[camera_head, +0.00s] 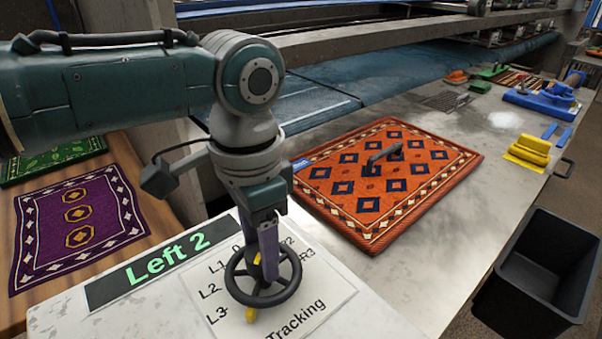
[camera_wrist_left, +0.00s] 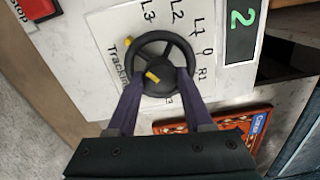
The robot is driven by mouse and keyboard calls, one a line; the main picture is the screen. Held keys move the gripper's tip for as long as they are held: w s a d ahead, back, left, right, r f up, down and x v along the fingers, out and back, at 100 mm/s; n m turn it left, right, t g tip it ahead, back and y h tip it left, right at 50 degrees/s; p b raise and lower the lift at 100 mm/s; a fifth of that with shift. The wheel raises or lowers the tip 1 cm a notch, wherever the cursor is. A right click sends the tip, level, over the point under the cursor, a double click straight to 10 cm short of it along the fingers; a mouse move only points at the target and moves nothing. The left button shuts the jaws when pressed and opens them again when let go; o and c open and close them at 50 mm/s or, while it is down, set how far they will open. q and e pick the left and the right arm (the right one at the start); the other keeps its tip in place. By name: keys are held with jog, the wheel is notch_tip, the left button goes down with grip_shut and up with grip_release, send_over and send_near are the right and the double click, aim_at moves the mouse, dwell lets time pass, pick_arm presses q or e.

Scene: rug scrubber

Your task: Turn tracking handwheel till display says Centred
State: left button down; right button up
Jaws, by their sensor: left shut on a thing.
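The black handwheel (camera_head: 272,302) stands on the white Tracking dial plate (camera_head: 325,300), which is marked L1 to L3 and R1 to R3. A yellow mark (camera_head: 251,314) at the wheel's rim is on the L3 side. The green-lettered display (camera_head: 160,262) reads "Left 2". My left gripper (camera_head: 266,268) points down at the wheel and is shut on it. In the left wrist view, my left gripper's purple fingers (camera_wrist_left: 158,82) lie on both sides of the hub area of the handwheel (camera_wrist_left: 168,38); the exact contact is unclear. My right gripper is not in view.
An orange rug (camera_head: 385,180) with a dark handle-like piece lies on the bench to the right. A purple rug (camera_head: 78,215) lies at left. A black bin (camera_head: 535,275) stands at right. A red Stop button (camera_wrist_left: 38,8) shows in the left wrist view.

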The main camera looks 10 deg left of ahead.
pick_arm(q)
jog(key=shift+m, duration=0.6)
jog(key=shift+c, duration=1.5)
grip_release()
notch_tip(320, 180, up, 10)
jog(key=p, duration=0.1)
